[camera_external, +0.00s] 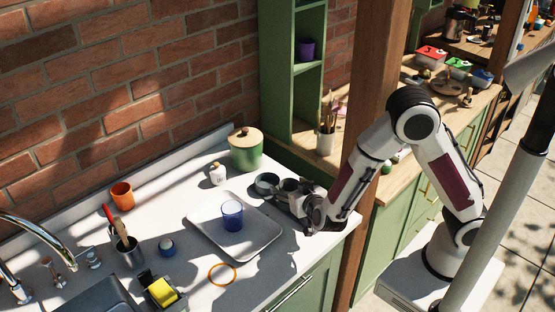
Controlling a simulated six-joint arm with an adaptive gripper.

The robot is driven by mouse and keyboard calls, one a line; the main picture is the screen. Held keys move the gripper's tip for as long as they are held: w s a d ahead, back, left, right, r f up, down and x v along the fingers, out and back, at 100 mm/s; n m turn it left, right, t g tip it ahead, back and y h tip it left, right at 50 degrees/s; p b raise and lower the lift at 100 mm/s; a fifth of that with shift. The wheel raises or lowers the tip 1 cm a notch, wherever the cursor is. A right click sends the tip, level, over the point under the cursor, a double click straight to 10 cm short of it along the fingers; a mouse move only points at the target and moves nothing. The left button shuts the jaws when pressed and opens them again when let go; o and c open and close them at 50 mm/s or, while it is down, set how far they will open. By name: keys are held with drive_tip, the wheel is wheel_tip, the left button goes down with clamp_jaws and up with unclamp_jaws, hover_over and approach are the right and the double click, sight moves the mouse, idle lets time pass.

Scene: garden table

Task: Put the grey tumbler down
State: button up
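A grey, round, open-topped vessel, which looks like the grey tumbler (267,184), is upright at the tip of my gripper (277,191), near the back right of the white counter (190,180). My gripper reaches in from the right, low over the counter. Its dark fingers are partly hidden by its own body, and I cannot tell whether they close on the tumbler or only stand beside it. I also cannot tell whether the tumbler's base touches the counter.
A white tray (265,243) holding a blue cup (232,215) lies just left of my gripper. A green canister (245,150) and small white jar (217,175) stand behind. An orange cup (122,194), utensil holder (129,252) and orange ring (222,275) are farther left.

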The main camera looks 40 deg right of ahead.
drive_tip(key=shift+r, duration=0.2)
drive_tip(key=shift+v, duration=6)
drive_tip(key=shift+f, duration=0.1)
